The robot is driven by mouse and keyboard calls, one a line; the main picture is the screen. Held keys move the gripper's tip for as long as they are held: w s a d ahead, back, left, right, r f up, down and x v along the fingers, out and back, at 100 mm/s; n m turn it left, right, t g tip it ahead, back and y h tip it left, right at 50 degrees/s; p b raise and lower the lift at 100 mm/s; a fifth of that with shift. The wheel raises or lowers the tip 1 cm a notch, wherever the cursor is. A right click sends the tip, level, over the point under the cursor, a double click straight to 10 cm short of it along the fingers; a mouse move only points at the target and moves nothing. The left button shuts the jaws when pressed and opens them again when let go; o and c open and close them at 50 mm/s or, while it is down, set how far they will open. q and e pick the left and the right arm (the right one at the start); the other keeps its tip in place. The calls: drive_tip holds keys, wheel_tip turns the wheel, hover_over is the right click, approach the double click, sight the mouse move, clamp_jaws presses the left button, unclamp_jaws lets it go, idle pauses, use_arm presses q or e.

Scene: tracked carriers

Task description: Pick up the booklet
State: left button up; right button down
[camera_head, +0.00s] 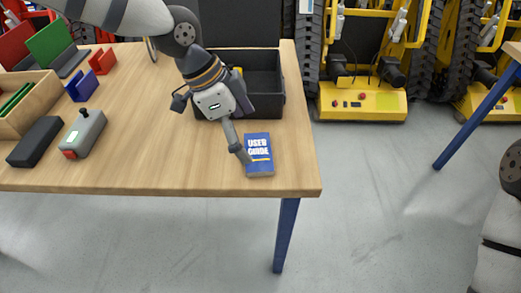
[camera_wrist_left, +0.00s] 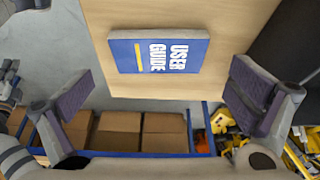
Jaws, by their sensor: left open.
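The blue booklet (camera_head: 259,165) with "USER GUIDE" in white letters lies flat near the front right corner of the wooden table (camera_head: 180,150). In the left wrist view the booklet (camera_wrist_left: 130,50) is in the upper middle, on bare wood, ahead of the gap between the fingers. My left gripper (camera_head: 246,132) is over the booklet's far left side and hides a little of its cover. In the left wrist view the gripper (camera_wrist_left: 162,95) has its fingers wide apart with nothing between them. My right gripper does not show.
A black open bin (camera_head: 265,105) stands just behind the booklet. A grey handheld device (camera_head: 84,133), a black case (camera_head: 35,142) and a wooden tray (camera_head: 37,101) are at the left. The table's front and right edges are close to the booklet.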

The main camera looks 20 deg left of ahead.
sight(255, 151)
use_arm(q)
drive_tip(key=x, duration=0.4)
drive_tip(key=shift+f, duration=0.35)
drive_tip(key=shift+r, duration=0.1)
drive_tip(key=c, duration=0.9)
drive_tip(key=shift+c, duration=0.2)
